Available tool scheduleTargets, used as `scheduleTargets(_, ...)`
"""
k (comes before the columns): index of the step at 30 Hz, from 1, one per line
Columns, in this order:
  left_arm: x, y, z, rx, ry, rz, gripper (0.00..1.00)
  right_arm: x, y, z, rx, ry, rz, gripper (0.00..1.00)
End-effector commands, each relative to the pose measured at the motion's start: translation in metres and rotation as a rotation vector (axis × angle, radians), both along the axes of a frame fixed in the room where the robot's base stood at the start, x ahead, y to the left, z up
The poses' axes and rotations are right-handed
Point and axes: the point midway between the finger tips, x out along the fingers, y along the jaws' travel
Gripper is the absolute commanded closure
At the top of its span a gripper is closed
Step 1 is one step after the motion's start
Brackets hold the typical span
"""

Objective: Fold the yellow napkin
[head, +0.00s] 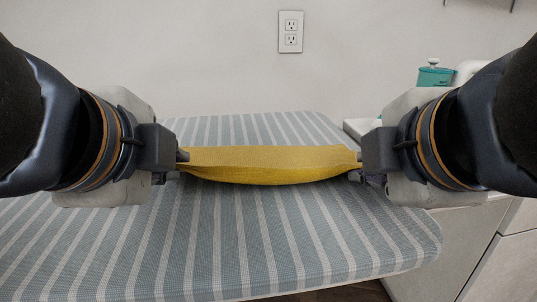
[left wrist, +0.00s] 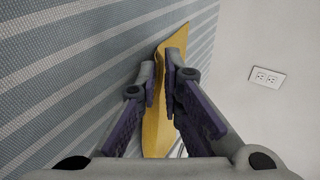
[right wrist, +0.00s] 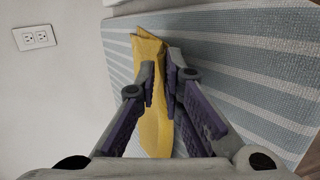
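The yellow napkin (head: 265,165) is stretched between my two grippers above the striped ironing board (head: 250,265), sagging a little along its lower front edge. My left gripper (head: 180,163) is shut on its left end. In the left wrist view the napkin (left wrist: 157,130) passes between the two fingers (left wrist: 161,88). My right gripper (head: 356,164) is shut on its right end. In the right wrist view the napkin (right wrist: 155,130) shows between and beyond the fingers (right wrist: 160,88), with layered edges at its far end. How the napkin's underside meets the board is hidden.
A teal container (head: 436,76) stands at the back right on a white surface, partly behind my right arm. A white cabinet (head: 470,250) is at the right of the board. A wall outlet (head: 291,32) is behind. The board's front part is bare.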

Motion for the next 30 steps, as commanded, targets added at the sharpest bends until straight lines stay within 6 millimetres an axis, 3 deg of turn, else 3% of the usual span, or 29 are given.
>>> scheduleTargets(1,0.000,0.000,0.000,0.000,0.001,0.000,0.78,0.000,0.000,0.000,0.000,0.000,0.000,0.79)
scheduleTargets(3,0.000,0.000,0.000,0.000,0.001,0.000,0.63,0.000,0.000,0.000,0.000,0.001,0.000,0.63)
scheduleTargets(14,0.000,0.000,0.002,0.001,0.001,-0.001,0.63,0.000,0.000,0.002,-0.001,0.002,0.001,0.63)
scheduleTargets(19,-0.012,0.000,0.031,-0.003,-0.001,0.000,0.63,-0.012,0.000,0.031,0.003,0.000,0.000,0.63)
scheduleTargets(30,-0.057,-0.001,0.086,0.001,0.002,-0.002,0.63,-0.057,0.001,0.086,0.000,0.002,0.001,0.63)
